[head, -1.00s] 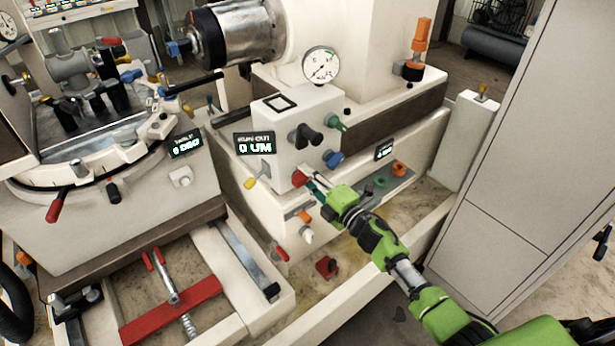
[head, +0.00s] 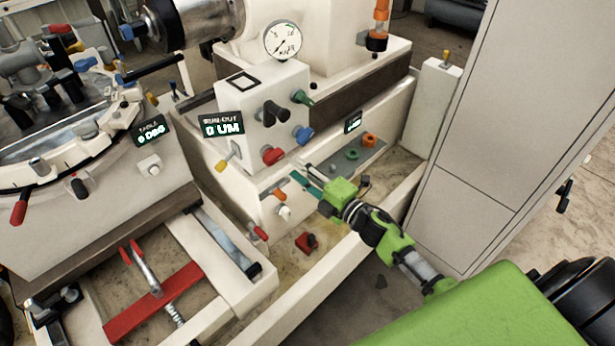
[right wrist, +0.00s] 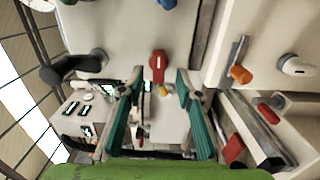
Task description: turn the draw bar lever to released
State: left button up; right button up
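A red-knobbed lever (head: 272,155) sits low on the front of the white headstock box (head: 262,88). No label shows which control is the draw bar lever. My right gripper (head: 304,178) is open and empty, to the lower right of the red lever and apart from it. In the right wrist view, the red lever (right wrist: 157,68) appears beyond and between the two teal fingers of my right gripper (right wrist: 157,88). My left gripper is not in view.
Close around are a black knob (head: 275,112), green knob (head: 303,98), blue knob (head: 302,135), yellow-tipped lever (head: 227,162) and orange handle (head: 278,190). A grey panel (head: 335,168) lies beside my gripper. A tall cabinet (head: 500,130) stands right.

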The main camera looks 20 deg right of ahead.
jog(key=v, duration=0.3)
jog(key=shift+s+d, duration=0.1)
jog(key=shift+s, duration=0.25)
jog(key=s+d+f+m+g+h, duration=0.2)
jog(key=s+f+m, duration=0.15)
jog(key=f, duration=0.65)
jog(key=s+d+f+m+g+h, duration=0.2)
jog(key=s+f+m, duration=0.15)
jog(key=f, duration=0.65)
jog(key=s+f+m+g+h, duration=0.1)
jog(key=s+f+m+g, duration=0.15)
jog(key=s+f, duration=0.4)
jog(key=s+f+m+g+h, duration=0.1)
jog(key=s+f+m, duration=0.25)
jog(key=f, duration=0.55)
jog(key=s+a+f+m+g, duration=0.2)
jog(key=s+f, duration=0.3)
jog(key=s, duration=0.6)
jog(key=s+a+f+m+g, duration=0.1)
jog(key=s+f, duration=0.4)
jog(key=s, duration=0.5)
jog(key=s+a+f+m+g, duration=0.2)
jog(key=s+f+g, duration=0.3)
jog(key=s, duration=0.6)
jog(key=shift+s+a+m, duration=0.3)
jog(key=shift+s+m, duration=0.05)
jog(key=shift+m, duration=0.35)
jog(key=shift+f+g, duration=0.1)
jog(key=shift+g, duration=0.15)
